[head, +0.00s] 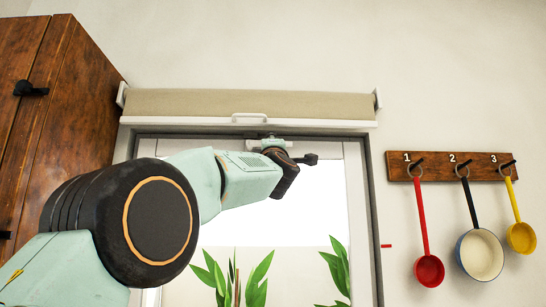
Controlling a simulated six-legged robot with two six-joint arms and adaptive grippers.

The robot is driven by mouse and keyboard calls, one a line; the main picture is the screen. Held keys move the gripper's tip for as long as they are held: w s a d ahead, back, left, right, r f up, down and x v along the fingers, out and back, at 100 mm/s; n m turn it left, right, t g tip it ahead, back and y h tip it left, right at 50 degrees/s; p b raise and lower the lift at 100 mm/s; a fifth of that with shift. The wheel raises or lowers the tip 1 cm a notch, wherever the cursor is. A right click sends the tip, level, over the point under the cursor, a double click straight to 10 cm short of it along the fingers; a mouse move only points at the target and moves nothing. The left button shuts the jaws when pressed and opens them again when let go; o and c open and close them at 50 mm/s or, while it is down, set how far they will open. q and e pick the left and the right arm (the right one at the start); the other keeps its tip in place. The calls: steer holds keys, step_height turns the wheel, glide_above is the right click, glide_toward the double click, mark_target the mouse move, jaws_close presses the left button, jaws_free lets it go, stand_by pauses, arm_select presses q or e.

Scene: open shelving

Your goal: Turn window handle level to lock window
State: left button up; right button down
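The window (353,210) has a dark grey outer frame and a pale inner frame, with bright glass behind my arm. My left arm comes in from the left and reaches up to the top of the window. Its end, with my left gripper (274,146), is small and at the top edge of the frame. A short dark piece (309,159) sticks out to the right there; I cannot tell whether it is the window handle or part of my gripper. I cannot make out the fingers or any clear handle. My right gripper is not in view.
A rolled beige blind (200,103) with a white bottom rail (330,124) hangs just above the window. A wooden cabinet (70,90) stands at the left. Green plants (258,278) show at the window's bottom.

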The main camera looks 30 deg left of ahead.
arm_select(q)
steer(key=v, duration=0.9)
steer(key=shift+s+d+f, duration=0.15)
steer(key=shift+s+f, duration=0.05)
stand_by(0.3)
stand_by(0.4)
